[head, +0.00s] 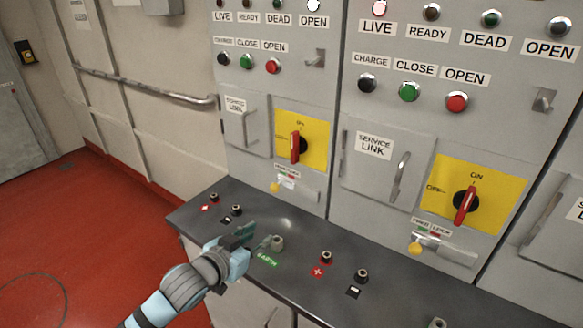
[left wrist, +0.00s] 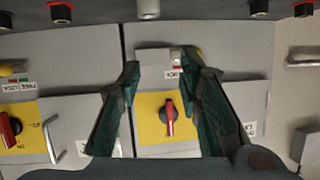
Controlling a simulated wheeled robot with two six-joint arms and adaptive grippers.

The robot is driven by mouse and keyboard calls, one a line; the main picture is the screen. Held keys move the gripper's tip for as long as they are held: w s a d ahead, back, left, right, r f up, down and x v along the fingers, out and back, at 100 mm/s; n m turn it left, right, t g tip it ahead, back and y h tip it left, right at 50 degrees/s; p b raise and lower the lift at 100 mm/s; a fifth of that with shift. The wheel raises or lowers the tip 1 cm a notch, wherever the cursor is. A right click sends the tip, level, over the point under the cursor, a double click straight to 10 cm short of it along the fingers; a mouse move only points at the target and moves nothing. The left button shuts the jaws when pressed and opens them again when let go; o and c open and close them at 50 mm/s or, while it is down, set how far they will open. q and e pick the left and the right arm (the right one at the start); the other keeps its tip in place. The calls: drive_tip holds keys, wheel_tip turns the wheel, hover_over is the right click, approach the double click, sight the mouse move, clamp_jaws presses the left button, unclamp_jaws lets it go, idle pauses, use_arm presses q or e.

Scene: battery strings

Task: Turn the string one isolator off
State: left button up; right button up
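The left cabinet's isolator (head: 295,147) has a red handle on a yellow plate (head: 317,150). The handle stands upright, in line with the ON mark above it. The left wrist view shows this isolator (left wrist: 169,118) upside down, between and beyond the fingers. The right cabinet's isolator (head: 466,205) is a like red handle, near upright under ON. No string number is readable, so I cannot tell from labels which is string one. My left gripper (head: 250,238) is over the ledge, below the left isolator and apart from it; it also shows open and empty in the left wrist view (left wrist: 160,62). My right gripper is out of view.
A dark ledge (head: 300,285) with several terminals juts out below the panels. Yellow-knobbed lock parts (head: 275,187) sit under each isolator. Service link doors with handles (head: 400,178) stand beside them. A handrail (head: 150,90) runs along the left wall; red floor (head: 80,240) there is clear.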

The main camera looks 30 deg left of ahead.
sight(292, 147)
use_arm(q)
drive_tip(key=w+a+r+t+h, duration=0.1)
drive_tip(key=w+a+r+t, duration=0.15)
drive_tip(key=r, duration=0.45)
drive_tip(key=w+a+r+t+h, duration=0.1)
drive_tip(key=w+r+t, duration=0.1)
drive_tip(key=w+r, duration=0.3)
drive_tip(key=shift+m, duration=0.3)
drive_tip(key=w, duration=0.4)
drive_tip(key=w+d+b, duration=0.1)
drive_tip(key=w, duration=0.3)
drive_tip(key=w+d+r+b, duration=0.1)
drive_tip(key=w, duration=0.3)
drive_tip(key=shift+w+d+r, duration=0.1)
drive_tip(key=shift+w+d, duration=0.1)
drive_tip(key=shift+w, duration=0.35)
drive_tip(key=shift+r, duration=0.1)
drive_tip(key=shift+c, duration=0.6)
clamp_jaws()
